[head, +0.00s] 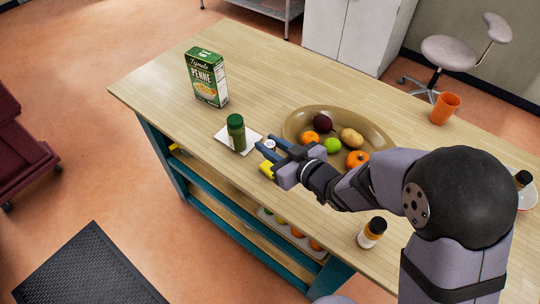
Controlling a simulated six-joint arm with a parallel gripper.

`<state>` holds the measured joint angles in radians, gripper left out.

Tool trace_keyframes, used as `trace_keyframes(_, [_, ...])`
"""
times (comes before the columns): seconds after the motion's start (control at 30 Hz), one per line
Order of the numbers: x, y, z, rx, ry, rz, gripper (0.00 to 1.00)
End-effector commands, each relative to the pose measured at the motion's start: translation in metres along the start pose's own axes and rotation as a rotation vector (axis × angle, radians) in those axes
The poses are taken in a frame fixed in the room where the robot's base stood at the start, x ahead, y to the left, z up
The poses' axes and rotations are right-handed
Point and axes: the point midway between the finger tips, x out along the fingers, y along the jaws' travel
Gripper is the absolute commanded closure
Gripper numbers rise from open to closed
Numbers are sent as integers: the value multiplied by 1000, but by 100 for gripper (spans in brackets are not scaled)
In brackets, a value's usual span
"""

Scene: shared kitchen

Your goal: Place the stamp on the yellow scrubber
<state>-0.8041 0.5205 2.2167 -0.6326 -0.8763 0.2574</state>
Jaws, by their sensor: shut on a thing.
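The yellow scrubber (267,168) shows just in front of my gripper, at the table's near edge, partly covered by the gripper. I cannot tell whether the stamp touches anything below it.
A penne box (207,78), orange cup (445,108) and bottle (371,233) also stand on the table (150,85).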

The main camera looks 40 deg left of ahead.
Motion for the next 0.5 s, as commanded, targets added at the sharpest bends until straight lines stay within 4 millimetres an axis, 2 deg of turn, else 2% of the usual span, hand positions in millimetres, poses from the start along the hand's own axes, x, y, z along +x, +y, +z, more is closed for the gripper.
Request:
trace_keyframes(0.3, [4,0,8,0,2,0,99])
trace_keyframes(0.5, [11,0,28,2,-1,-1,99])
